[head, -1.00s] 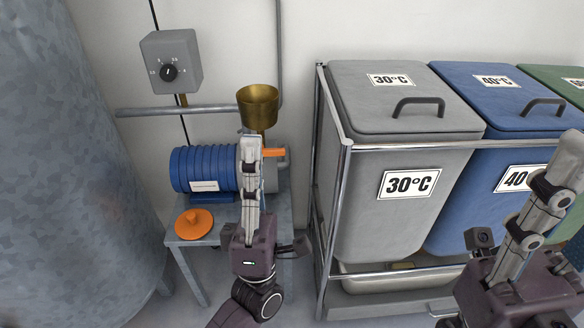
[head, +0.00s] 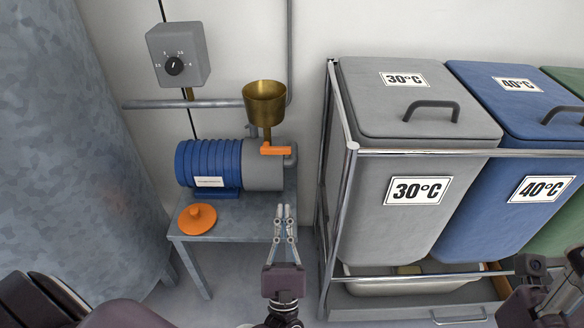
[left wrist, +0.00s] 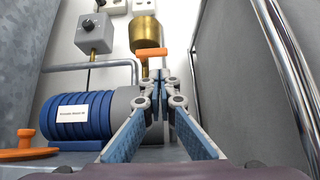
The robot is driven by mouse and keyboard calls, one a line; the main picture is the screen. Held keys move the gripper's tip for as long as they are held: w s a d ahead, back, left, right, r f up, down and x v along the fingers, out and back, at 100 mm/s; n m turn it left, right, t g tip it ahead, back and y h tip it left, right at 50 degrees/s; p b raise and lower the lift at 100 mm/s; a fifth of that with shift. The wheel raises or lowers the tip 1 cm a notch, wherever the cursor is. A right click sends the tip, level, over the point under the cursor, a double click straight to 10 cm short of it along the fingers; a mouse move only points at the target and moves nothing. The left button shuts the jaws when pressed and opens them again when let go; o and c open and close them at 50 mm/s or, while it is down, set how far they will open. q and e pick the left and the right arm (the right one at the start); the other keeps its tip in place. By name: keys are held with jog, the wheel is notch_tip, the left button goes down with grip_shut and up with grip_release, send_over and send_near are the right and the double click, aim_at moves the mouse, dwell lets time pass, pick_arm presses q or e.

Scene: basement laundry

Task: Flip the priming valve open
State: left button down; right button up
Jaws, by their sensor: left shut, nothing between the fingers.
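The priming valve's orange lever (head: 275,150) lies level below the brass funnel (head: 265,98), across the funnel's stem, on top of the pump's grey end (head: 263,172). In the left wrist view the lever (left wrist: 151,51) shows just above the fingertips, crosswise under the funnel (left wrist: 146,34). My left gripper (head: 284,212) is shut and empty, pointing up the picture, in front of the bench's right side and below the lever in the picture. Its fingertips (left wrist: 158,75) look apart from the lever. My right gripper is cut off at the lower right; its fingers do not show clearly.
The blue pump motor (head: 208,165) and an orange knobbed lid (head: 197,218) sit on the grey bench (head: 240,231). A chrome rack (head: 333,215) with lidded bins stands close on the right. A large metal tank (head: 70,150) is at left. A dial box (head: 178,55) hangs above.

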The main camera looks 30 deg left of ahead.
aim_at(276, 148)
pick_arm(q)
jog(key=shift+f, duration=0.25)
jog(key=x, duration=1)
jog(key=shift+r, duration=0.1)
jog(key=shift+n, duration=0.3)
